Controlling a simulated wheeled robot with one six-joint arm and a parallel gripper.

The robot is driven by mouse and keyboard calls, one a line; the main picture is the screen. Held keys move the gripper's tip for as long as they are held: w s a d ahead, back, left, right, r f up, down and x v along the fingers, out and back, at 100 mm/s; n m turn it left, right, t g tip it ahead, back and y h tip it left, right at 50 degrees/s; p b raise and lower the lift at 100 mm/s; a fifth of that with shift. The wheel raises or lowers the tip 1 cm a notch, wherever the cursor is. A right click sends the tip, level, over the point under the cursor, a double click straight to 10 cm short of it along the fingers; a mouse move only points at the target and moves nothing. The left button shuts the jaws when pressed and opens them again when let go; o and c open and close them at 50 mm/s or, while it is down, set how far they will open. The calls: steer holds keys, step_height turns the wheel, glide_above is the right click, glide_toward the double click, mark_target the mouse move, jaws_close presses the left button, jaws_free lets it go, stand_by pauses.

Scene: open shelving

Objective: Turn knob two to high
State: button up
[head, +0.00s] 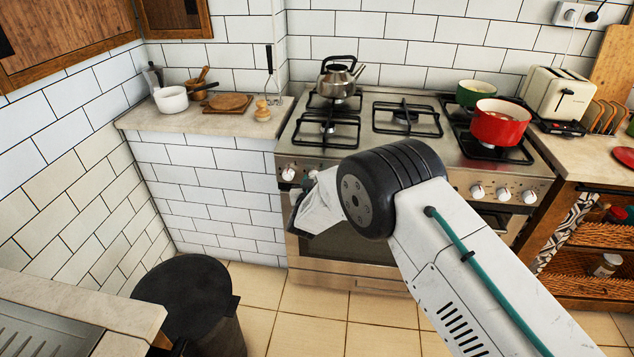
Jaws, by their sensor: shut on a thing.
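The stove (350,150) stands against the back wall, with a row of white knobs along its front panel. The leftmost knob (288,174) is in plain view. A second knob (313,174) shows just to its right, partly covered by my gripper (299,193). My gripper is at the left part of the panel, shut on a knob there, which appears to be the second from the left. Several more knobs (503,194) show on the right of the panel. The angle of the gripped knob cannot be told.
A kettle (337,80) stands on the back left burner. A red pot (502,122) and a green pot (476,93) stand on the right burners. A dark round bin (185,290) is at the lower left. The tiled floor (310,320) before the oven is clear.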

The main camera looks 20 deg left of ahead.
steer(key=shift+f+n, duration=0.3)
steer(key=shift+n, duration=0.3)
steer(key=shift+d, duration=0.15)
steer(key=o, duration=1)
steer(key=shift+r, duration=0.1)
steer(key=v, duration=0.7)
steer(key=shift+s, duration=0.4)
